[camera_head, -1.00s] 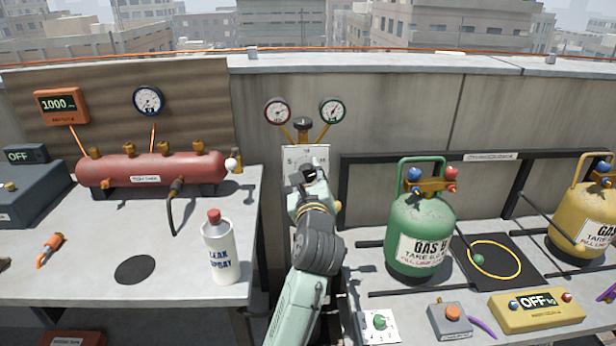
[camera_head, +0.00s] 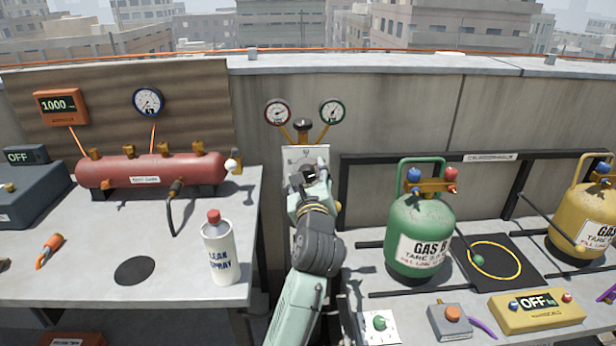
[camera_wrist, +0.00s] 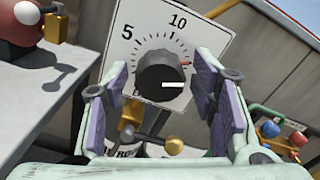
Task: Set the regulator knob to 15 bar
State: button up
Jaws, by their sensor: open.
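The regulator knob (camera_wrist: 160,72) is dark and round, on a white dial plate (camera_wrist: 205,32) marked 5 and 10. In the wrist view its white pointer line points right, just below a red mark (camera_wrist: 184,63) on the scale. The dial looks tilted there, and its lower part is hidden. My gripper (camera_wrist: 161,82) is open, its purple-padded fingers on either side of the knob with visible gaps. In the head view my gripper (camera_head: 308,182) is in front of the dial plate and covers much of the knob.
Two gauges, red-rimmed (camera_head: 277,112) and green-rimmed (camera_head: 332,111), sit above the plate. A green gas cylinder (camera_head: 420,232) stands right, a spray bottle (camera_head: 221,250) left. A red tank (camera_head: 150,172) lies on the left table. A brass fitting (camera_wrist: 130,120) sits below the knob.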

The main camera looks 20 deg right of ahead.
jog(key=v, duration=0.7)
jog(key=shift+s, duration=0.25)
